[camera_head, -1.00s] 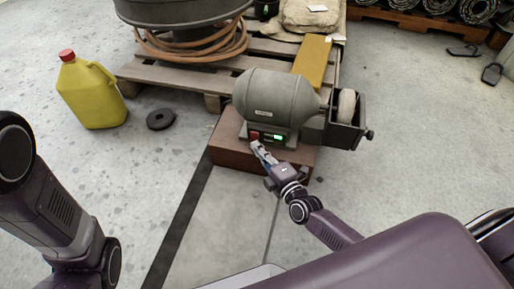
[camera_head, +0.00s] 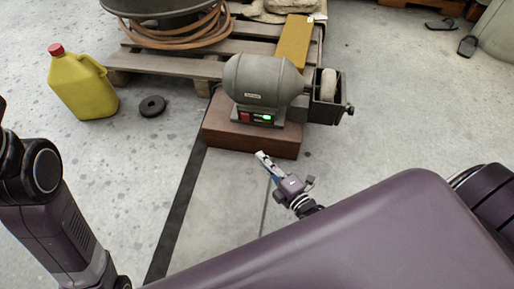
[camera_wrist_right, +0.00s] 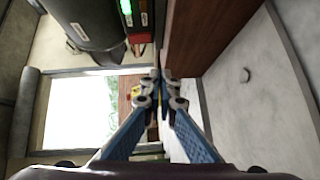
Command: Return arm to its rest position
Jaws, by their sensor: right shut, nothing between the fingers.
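My right gripper (camera_head: 262,157) is shut and empty in the head view. It is in front of the wooden block under the bench grinder, apart from it. In the right wrist view the two blue fingers of the right gripper (camera_wrist_right: 160,85) meet at their tips. The grey bench grinder (camera_head: 262,82) sits on the brown wooden block (camera_head: 245,138). Its front panel has a red switch (camera_head: 245,117) and a lit green one (camera_head: 264,119), and the green light also shows in the right wrist view (camera_wrist_right: 126,7). My left arm shows at the left edge, but its gripper is out of view.
A yellow jug (camera_head: 82,85) with a red cap and a black disc (camera_head: 152,106) are on the floor at the left. A wooden pallet (camera_head: 165,65) with a coiled hose (camera_head: 180,38) stands behind. The concrete floor right of the grinder is mostly clear.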

